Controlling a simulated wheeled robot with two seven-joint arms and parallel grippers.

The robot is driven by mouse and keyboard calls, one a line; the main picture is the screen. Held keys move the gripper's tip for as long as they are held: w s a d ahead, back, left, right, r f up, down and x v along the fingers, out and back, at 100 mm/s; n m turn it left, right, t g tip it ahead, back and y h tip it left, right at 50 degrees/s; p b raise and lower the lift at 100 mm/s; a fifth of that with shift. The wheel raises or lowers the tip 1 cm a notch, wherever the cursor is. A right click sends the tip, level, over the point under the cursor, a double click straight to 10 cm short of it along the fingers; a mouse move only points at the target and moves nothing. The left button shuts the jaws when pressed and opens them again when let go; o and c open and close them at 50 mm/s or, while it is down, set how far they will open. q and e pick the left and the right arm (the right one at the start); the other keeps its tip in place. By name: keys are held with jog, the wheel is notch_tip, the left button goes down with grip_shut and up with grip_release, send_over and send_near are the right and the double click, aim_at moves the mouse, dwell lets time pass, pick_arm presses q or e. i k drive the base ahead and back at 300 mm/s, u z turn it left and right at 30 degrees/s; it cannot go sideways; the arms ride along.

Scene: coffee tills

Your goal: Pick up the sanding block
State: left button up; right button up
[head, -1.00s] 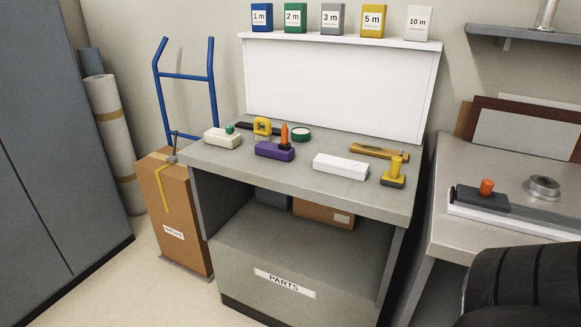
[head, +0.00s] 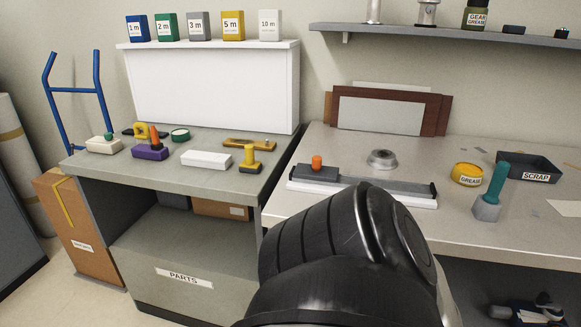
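No item in the head view is labelled as the sanding block, so I cannot tell for sure which one it is. Block-like items are a cream block with a green knob (head: 103,145), a purple block with an orange handle (head: 150,152), a plain white block (head: 206,160), and a dark block with an orange knob (head: 317,173). The first three lie on the left bench (head: 200,178); the dark one sits at the left end of a long rail (head: 385,188) on the right bench. Neither gripper is in view; a black arm link of mine fills the lower middle.
The left bench also holds a yellow-handled tool (head: 250,158) and a green tape roll (head: 180,135). A shelf (head: 450,34) hangs above.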

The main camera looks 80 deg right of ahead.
aim_at(249, 165)
jog(key=k, duration=0.45)
jog(key=z, duration=1.05)
